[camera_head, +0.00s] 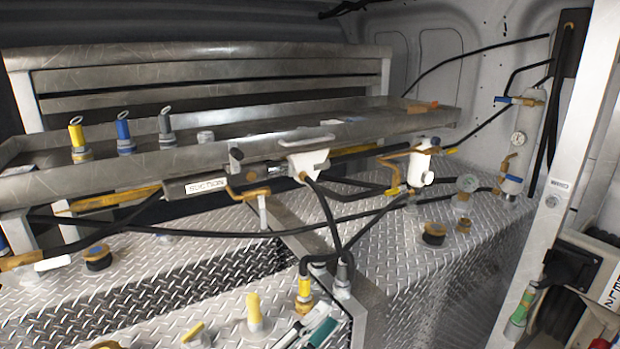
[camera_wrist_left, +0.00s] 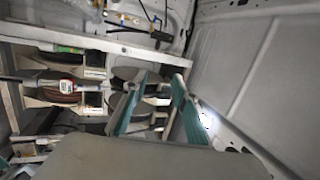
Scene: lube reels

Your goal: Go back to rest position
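My left gripper (camera_head: 308,330) shows at the bottom middle edge of the head view, with teal finger pads. In the left wrist view the two teal fingers of my left gripper (camera_wrist_left: 158,88) stand apart with nothing held between them. Lube reels (camera_wrist_left: 62,88) sit in a pale frame beyond the fingers, partly hidden by them. My right gripper is in neither view.
A metal shelf tray (camera_head: 240,145) with capped fittings spans the back. Yellow and black fittings stand on the diamond-plate tank top (camera_head: 180,262). Black hoses (camera_head: 330,222) cross the middle. A white post (camera_head: 555,190) and a reel (camera_head: 560,310) stand at right.

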